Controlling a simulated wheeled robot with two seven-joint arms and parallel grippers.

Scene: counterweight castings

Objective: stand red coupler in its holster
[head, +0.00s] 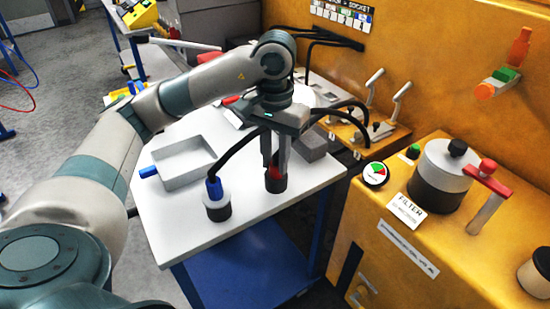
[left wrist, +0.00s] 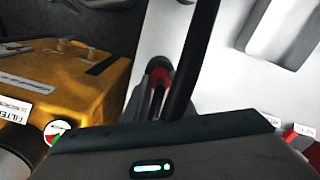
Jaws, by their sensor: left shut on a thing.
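My left gripper (head: 275,162) points down over the front right of the white table and is shut on the red coupler (head: 276,173). The coupler is upright, with its lower end at the dark round holster (head: 276,186). I cannot tell how deep it sits, because the fingers and the holster rim hide its lower part. In the left wrist view, a red part of the coupler (left wrist: 157,88) shows beside a black hose (left wrist: 193,70) that crosses in front. My right gripper is not in view.
A blue coupler (head: 214,187) stands in a second holster (head: 218,209) to the left. A grey tray (head: 205,142) lies behind it. Black hoses (head: 238,145) arch around my gripper. The yellow machine (head: 400,260) with a filter housing (head: 438,178) stands close on the right.

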